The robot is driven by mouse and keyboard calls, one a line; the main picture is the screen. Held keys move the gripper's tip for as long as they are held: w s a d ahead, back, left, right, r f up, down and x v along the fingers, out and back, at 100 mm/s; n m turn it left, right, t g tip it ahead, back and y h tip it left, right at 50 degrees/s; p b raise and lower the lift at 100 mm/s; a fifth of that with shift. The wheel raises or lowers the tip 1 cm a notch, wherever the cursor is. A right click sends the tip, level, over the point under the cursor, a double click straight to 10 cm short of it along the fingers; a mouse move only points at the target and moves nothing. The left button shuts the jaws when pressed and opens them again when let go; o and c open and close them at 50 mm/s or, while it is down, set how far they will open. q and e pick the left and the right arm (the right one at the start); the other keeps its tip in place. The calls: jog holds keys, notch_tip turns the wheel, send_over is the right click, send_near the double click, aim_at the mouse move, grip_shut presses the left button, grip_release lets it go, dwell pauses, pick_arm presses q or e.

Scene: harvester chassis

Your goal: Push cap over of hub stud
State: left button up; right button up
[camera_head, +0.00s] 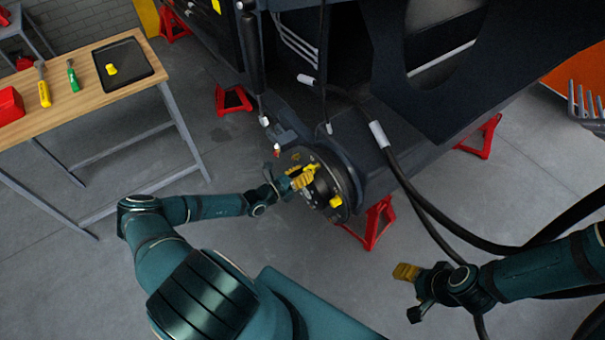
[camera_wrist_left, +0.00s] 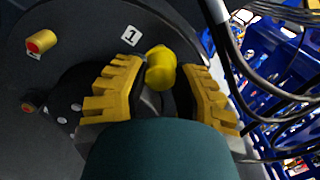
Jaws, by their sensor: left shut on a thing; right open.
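The dark round hub (camera_head: 345,180) faces me on the chassis, and its face fills the left of the left wrist view (camera_wrist_left: 60,65). My left gripper (camera_head: 305,176) is at the hub face. Whether the cap sits over a stud is hidden. Another yellow piece with a red end (camera_wrist_left: 40,42) sticks out of the hub. A yellow cap (camera_head: 336,201) shows low on the hub. My right gripper (camera_head: 407,285) is open and empty, away from the hub.
A wooden table (camera_head: 80,95) at the left bears a black tray (camera_head: 136,58) with a yellow piece (camera_head: 111,69), tools and a red box. Red stands (camera_head: 374,224) support the chassis. Black hoses (camera_head: 410,200) hang between the hub and my right arm.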

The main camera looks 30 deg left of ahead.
pick_arm(q)
jog(key=shift+x, duration=1.2)
jog(key=o, duration=0.9)
jog(key=shift+s, duration=0.1)
jog(key=p+v, duration=0.1)
jog(key=v, duration=0.4)
jog(key=shift+p, duration=0.3)
